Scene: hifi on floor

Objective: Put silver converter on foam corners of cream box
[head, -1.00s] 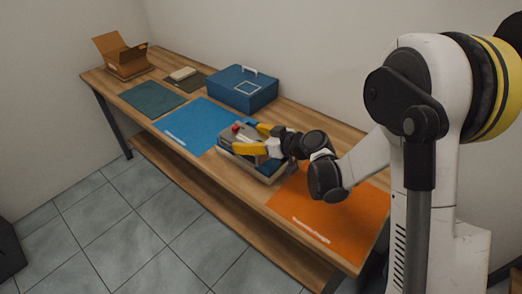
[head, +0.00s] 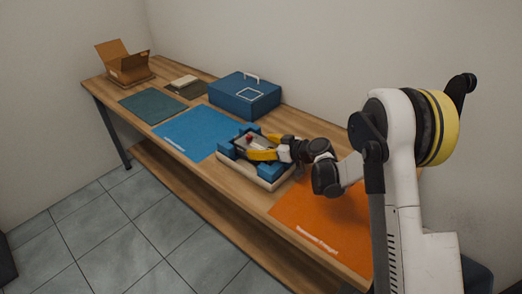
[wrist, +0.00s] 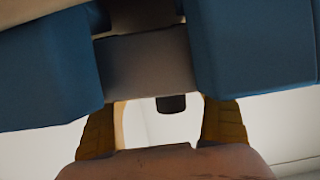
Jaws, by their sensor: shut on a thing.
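The cream box (head: 247,176) sits on the bench between the blue mat and the orange mat. Blue foam corners (head: 227,149) stand in it. The silver converter (head: 240,145), with a small red part on top, is low among the foam corners. My gripper (head: 260,147) is shut on the converter with its yellow fingers, reaching in from the right. Whether the converter's underside touches the foam is hidden. In the wrist view, blue foam (wrist: 45,65) fills both upper sides, with a grey surface between. The yellow fingers (wrist: 160,125) show below.
A blue case (head: 244,97) with a handle stands behind the blue mat (head: 195,134). The orange mat (head: 325,220) lies to the right and looks bare. A dark green mat (head: 152,106), a small pale item (head: 184,82) and an open cardboard box (head: 125,66) are farther left.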

